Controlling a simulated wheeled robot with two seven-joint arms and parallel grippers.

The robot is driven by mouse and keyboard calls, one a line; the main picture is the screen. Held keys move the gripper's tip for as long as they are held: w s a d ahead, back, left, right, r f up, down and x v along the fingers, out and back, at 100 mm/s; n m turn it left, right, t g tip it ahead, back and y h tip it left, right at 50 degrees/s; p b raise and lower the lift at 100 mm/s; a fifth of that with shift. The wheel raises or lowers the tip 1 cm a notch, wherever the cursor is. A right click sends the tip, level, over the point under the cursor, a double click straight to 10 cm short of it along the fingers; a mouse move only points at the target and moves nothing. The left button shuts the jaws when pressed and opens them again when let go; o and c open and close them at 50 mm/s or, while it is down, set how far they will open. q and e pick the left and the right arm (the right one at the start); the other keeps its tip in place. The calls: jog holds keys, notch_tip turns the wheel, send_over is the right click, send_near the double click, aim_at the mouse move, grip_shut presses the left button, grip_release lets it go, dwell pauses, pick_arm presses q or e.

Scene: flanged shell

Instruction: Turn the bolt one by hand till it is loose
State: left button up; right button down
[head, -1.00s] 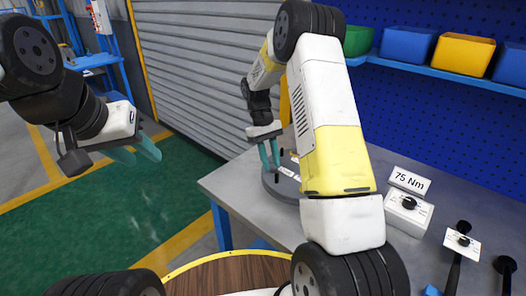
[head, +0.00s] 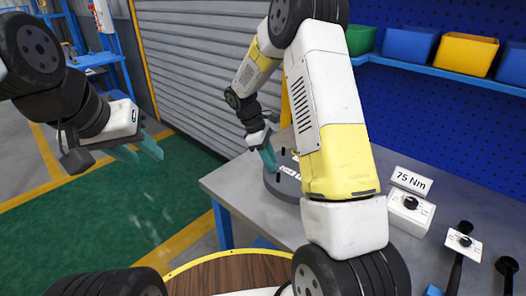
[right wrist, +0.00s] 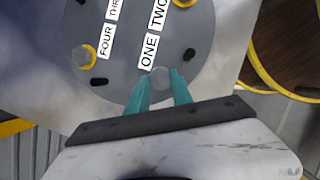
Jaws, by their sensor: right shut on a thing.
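The grey flanged shell (head: 284,188) sits on the workbench, partly hidden behind my right arm in the head view. In the right wrist view its flange (right wrist: 125,70) carries white labels reading ONE, TWO and FOUR, and another partly cut off. Bolt one (right wrist: 160,76) is a grey head below the label ONE. My right gripper (right wrist: 160,92) has its teal fingers on either side of that head and is shut on it. It also shows at the flange edge in the head view (head: 268,160). My left gripper (head: 140,152) is open and empty over the green floor.
Bolt four (right wrist: 87,56) has a yellow ring around it. Black pegs stand on the flange. A 75 Nm sign (head: 411,181), a white box with a knob (head: 409,213) and black-handled tools (head: 458,255) lie on the right of the bench (head: 240,190). Coloured bins (head: 467,54) line the shelf.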

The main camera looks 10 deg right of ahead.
jog(key=shift+s+f+n, duration=0.1)
jog(key=shift+f+n, duration=0.05)
jog(key=shift+n, duration=0.15)
jog(key=c, duration=1.1)
grip_release()
jog(key=v, duration=0.8)
